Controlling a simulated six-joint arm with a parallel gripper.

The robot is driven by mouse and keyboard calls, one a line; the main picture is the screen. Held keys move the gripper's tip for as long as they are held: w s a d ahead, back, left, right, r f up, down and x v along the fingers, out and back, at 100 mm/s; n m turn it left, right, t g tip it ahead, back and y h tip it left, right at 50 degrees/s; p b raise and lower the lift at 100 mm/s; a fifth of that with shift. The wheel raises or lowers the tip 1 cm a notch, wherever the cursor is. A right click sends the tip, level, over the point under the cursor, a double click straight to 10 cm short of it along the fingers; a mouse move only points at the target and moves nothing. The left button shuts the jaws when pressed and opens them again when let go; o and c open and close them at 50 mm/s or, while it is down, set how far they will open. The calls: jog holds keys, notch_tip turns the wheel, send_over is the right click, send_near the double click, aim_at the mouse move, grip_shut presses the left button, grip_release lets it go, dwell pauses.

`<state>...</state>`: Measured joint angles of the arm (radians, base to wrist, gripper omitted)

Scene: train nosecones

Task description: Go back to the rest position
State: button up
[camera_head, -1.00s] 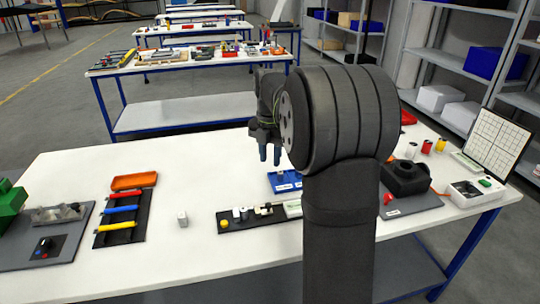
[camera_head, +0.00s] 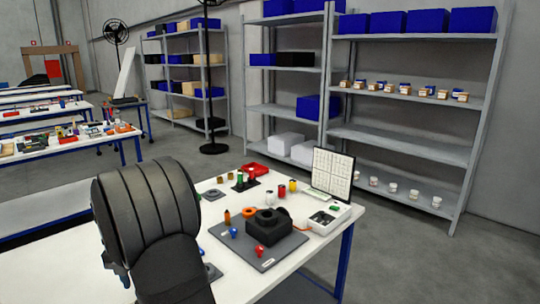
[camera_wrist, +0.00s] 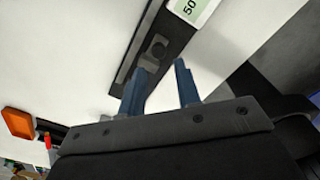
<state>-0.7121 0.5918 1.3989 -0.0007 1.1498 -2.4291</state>
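My gripper (camera_wrist: 160,88) shows in the wrist view with its two blue fingers apart and nothing between them. It is above the white table, near a dark strip (camera_wrist: 128,72) that bears a small grey part (camera_wrist: 153,50).
The white table (camera_head: 345,222) carries a grey board (camera_head: 265,262) with a black housing (camera_head: 266,225), a white box (camera_head: 325,218) and a grid panel (camera_head: 332,172). Small coloured parts and a red tray (camera_head: 255,170) stand behind. Shelves (camera_head: 400,135) are beyond the table.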

notch_tip(320, 180, down, 6)
jog(key=shift+s+f, duration=0.1)
jog(key=shift+f, duration=0.15)
jog(key=shift+a, duration=0.1)
jog(key=o, duration=1.3)
jog(key=shift+r, duration=0.1)
jog(key=shift+c, duration=0.2)
jog(key=shift+o, duration=1.4)
notch_tip(320, 180, up, 16)
jog(key=s+a+m, duration=0.1)
jog(key=m, duration=0.7)
jog(key=shift+s+a+r+m, duration=0.15)
jog(key=shift+s+r+m, duration=0.1)
jog(key=shift+m, duration=0.15)
notch_tip(320, 180, down, 10)
jog(key=shift+r, duration=0.15)
notch_tip(320, 180, up, 10)
